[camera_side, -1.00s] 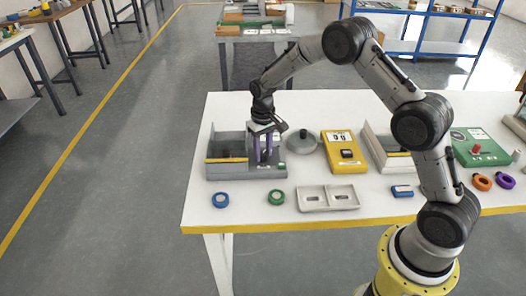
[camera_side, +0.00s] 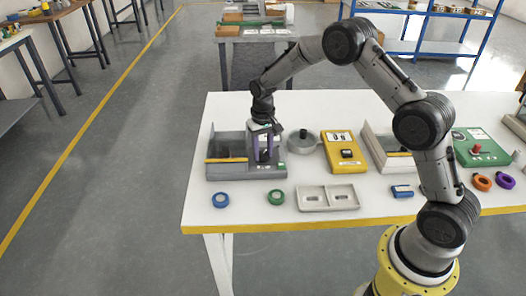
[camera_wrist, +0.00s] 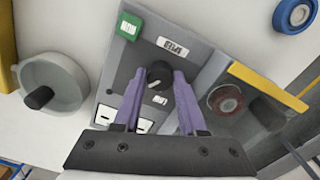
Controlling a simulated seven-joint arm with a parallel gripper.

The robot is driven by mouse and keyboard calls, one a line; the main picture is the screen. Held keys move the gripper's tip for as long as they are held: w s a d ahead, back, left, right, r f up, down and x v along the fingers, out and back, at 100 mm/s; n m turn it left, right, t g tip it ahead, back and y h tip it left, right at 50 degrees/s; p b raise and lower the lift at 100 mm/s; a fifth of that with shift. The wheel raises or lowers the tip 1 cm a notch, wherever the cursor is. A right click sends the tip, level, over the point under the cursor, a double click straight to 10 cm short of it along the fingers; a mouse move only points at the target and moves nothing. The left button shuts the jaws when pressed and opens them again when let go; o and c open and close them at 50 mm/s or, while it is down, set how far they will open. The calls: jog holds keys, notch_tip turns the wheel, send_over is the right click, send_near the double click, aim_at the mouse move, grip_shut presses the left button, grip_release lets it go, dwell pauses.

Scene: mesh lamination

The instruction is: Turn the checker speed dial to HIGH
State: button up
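The checker (camera_side: 231,170) is a grey box with a yellow bar at the left of the table. Its panel (camera_wrist: 193,62) fills the middle of the wrist view. The round black speed dial (camera_wrist: 160,74) sits on this panel, with a light mark on its lower part. The fingers look slightly apart from the dial, but contact is hard to judge. The dial is hidden in the side view.
A green button (camera_wrist: 129,25) and a red-ringed round part (camera_wrist: 225,101) are near the dial. A grey round pot with a dark knob (camera_side: 304,142) and a yellow device (camera_side: 343,152) stand to the right. Blue (camera_side: 221,200) and green (camera_side: 276,197) rings lie in front.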

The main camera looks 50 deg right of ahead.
aim_at(263, 153)
jog(key=o, duration=0.4)
jog(key=shift+c, duration=0.2)
notch_tip(263, 153, up, 14)
dwell(0.5)
